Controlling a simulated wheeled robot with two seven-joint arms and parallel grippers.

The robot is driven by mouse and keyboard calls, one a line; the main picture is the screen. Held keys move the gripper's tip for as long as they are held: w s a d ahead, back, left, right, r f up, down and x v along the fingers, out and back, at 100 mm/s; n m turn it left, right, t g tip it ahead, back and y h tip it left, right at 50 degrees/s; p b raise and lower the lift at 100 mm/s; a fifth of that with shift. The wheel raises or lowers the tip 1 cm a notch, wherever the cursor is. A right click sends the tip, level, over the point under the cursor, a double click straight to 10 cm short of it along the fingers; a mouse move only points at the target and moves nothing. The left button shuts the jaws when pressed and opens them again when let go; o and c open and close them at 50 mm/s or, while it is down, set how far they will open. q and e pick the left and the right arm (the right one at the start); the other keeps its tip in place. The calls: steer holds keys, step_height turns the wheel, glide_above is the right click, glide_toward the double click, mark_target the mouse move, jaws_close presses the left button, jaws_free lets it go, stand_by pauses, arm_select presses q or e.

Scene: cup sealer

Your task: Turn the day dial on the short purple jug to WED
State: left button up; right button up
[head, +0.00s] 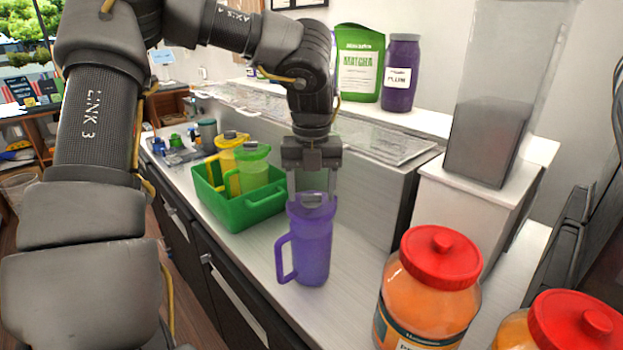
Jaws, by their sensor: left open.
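A purple jug (309,243) with a handle on its left side stands upright on the white counter. My left gripper (312,196) points straight down over the jug's top, its two fingers apart at either side of the lid. A grey part shows on the lid between the fingers. I cannot read any day marking on it, and I cannot tell whether the fingers touch the lid. My right gripper is not in view.
A green crate (240,217) with a yellow jug (222,160) and a green jug (252,172) stands left of the purple jug. Red-lidded jars (430,290) stand at the front right. A grey-white cabinet (365,195) is behind. Counter (345,315) just right of the jug is clear.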

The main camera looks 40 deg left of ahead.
mark_target(311, 195)
arm_select(q)
step_height(311, 195, up, 11)
steer(key=p, duration=0.2)
steer(key=shift+f, duration=0.15)
stand_by(0.6)
